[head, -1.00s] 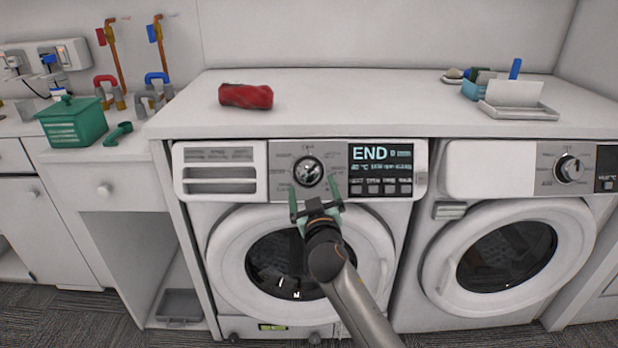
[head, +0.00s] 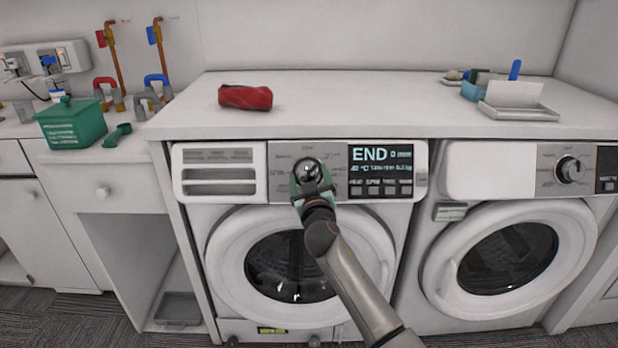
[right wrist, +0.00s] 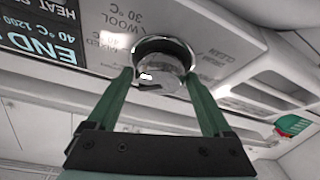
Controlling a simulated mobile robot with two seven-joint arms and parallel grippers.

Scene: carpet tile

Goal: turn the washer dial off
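The washer dial (head: 309,168) is a shiny chrome knob on the grey panel of the left washer (head: 215,300), left of a lit display (head: 375,154) reading "END". My right gripper (head: 311,186) reaches up to it from below. In the right wrist view, the dial (right wrist: 163,62) sits between the green fingertips (right wrist: 158,76), which appear to touch it on both sides. The dial's pointer cannot be read clearly. My left gripper is out of view.
A second washer (head: 463,170) stands at the right. A red cloth-like bundle (head: 245,97) and a white tray (head: 519,112) lie on the white top above. A green box (head: 70,124) is at the left. The space before the washers is clear except for my arm.

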